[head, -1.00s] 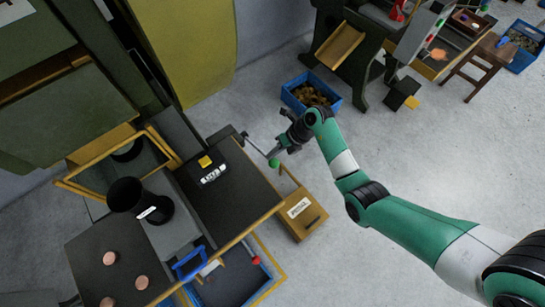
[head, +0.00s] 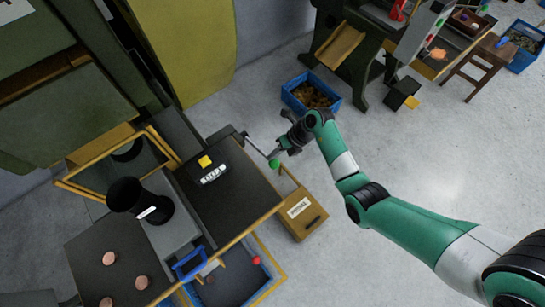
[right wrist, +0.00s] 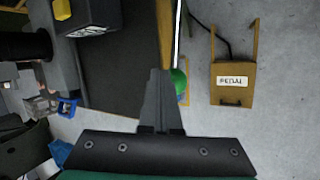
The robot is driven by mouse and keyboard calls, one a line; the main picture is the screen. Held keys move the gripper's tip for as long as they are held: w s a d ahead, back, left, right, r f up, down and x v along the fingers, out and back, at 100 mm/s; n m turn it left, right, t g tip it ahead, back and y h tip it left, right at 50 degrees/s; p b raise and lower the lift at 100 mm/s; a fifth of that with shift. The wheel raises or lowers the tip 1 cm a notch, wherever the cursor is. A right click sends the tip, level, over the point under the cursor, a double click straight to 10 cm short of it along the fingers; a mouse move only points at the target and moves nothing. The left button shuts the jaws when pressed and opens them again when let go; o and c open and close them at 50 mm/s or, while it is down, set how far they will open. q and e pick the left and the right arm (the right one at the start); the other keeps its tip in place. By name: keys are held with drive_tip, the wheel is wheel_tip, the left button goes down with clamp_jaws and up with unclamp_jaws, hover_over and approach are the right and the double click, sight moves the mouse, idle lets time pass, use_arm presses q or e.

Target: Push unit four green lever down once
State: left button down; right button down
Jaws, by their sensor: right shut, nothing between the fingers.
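The green lever is a thin metal rod with a green ball knob (head: 274,164). It sticks out from the right side of the dark-topped machine bench. In the right wrist view the green knob (right wrist: 180,82) is just right of the fingertips. My right gripper (head: 283,149) is shut and empty, close beside the knob; I cannot tell if they touch. The shut fingers also show in the right wrist view (right wrist: 158,76). They hide part of the bench edge and perhaps part of the knob. My left gripper is not in view.
A wooden pedal box (head: 302,214) is on the floor below the lever. A black counter box (head: 211,172) and a black cylinder (head: 140,200) stand on the bench. A red knob (head: 256,260) shows by a blue bin. Another blue bin (head: 311,94) is behind my gripper.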

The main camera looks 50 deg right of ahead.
sight(277, 162)
drive_tip(key=shift+s+a+f+b, duration=0.15)
drive_tip(key=shift+s+f, duration=0.25)
drive_tip(key=shift+f, duration=0.6)
drive_tip(key=shift+s+f+b, duration=0.25)
drive_tip(key=shift+s+f, duration=0.1)
drive_tip(key=shift+f, duration=0.65)
idle(1.9)
drive_tip(key=shift+r, duration=0.15)
drive_tip(key=shift+w+r+p, duration=0.2)
drive_tip(key=shift+r+p, duration=0.4)
drive_tip(key=shift+r, duration=0.05)
drive_tip(key=shift+w+r+p, duration=0.25)
drive_tip(key=shift+r+p, duration=0.3)
drive_tip(key=shift+r, duration=0.05)
drive_tip(key=shift+w+r+p, duration=0.2)
drive_tip(key=shift+r+p, duration=0.4)
drive_tip(key=shift+r, duration=0.05)
drive_tip(key=shift+w+r+p, duration=0.3)
drive_tip(key=shift+r+p, duration=0.25)
drive_tip(key=shift+r, duration=0.15)
drive_tip(key=r+p, duration=0.1)
drive_tip(key=w+r+p, duration=0.1)
drive_tip(key=r, duration=0.1)
drive_tip(key=r+p, duration=0.1)
drive_tip(key=shift+w+d+r+p, duration=0.35)
